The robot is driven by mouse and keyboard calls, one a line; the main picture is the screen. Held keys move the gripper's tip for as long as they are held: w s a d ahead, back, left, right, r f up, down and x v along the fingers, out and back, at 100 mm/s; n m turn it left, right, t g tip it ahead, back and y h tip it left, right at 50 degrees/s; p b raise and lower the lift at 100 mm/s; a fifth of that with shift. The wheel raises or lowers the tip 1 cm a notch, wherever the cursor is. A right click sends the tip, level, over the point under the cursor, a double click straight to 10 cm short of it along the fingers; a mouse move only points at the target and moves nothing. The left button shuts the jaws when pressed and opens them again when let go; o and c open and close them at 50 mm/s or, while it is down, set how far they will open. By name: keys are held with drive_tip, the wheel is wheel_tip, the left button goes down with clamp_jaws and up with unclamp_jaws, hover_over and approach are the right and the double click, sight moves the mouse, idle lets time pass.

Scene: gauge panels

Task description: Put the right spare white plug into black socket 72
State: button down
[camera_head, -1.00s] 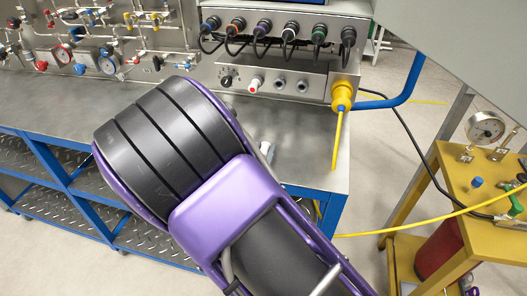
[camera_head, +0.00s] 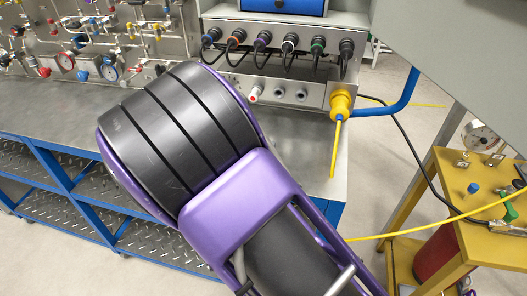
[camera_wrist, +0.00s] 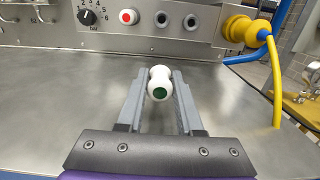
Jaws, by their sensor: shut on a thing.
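My gripper (camera_wrist: 160,76) is shut on a white plug (camera_wrist: 159,91) with a green end, held between the two grey fingers above the metal bench. In the wrist view the plug's green end faces the camera. Ahead is the panel front with two dark round sockets, the left one (camera_wrist: 190,22) and the right one (camera_wrist: 228,25). They also show in the head view, left (camera_head: 278,92) and right (camera_head: 302,94). No number 72 is legible. The plug is apart from the panel. In the head view my arm hides the gripper and plug.
A white plug with a red end (camera_wrist: 128,17) sits in the panel, right of a rotary knob (camera_wrist: 87,17). A yellow connector (camera_wrist: 240,29) with a yellow cable stands at the panel's right end. Black cables (camera_head: 262,45) hang above the sockets. The bench top (camera_wrist: 70,80) is clear.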

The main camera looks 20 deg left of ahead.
drive_tip(key=shift+r, duration=0.6)
drive_tip(key=shift+w, duration=0.4)
wheel_tip(320, 180, up, 13)
idle(0.6)
wheel_tip(320, 180, up, 13)
idle(1.0)
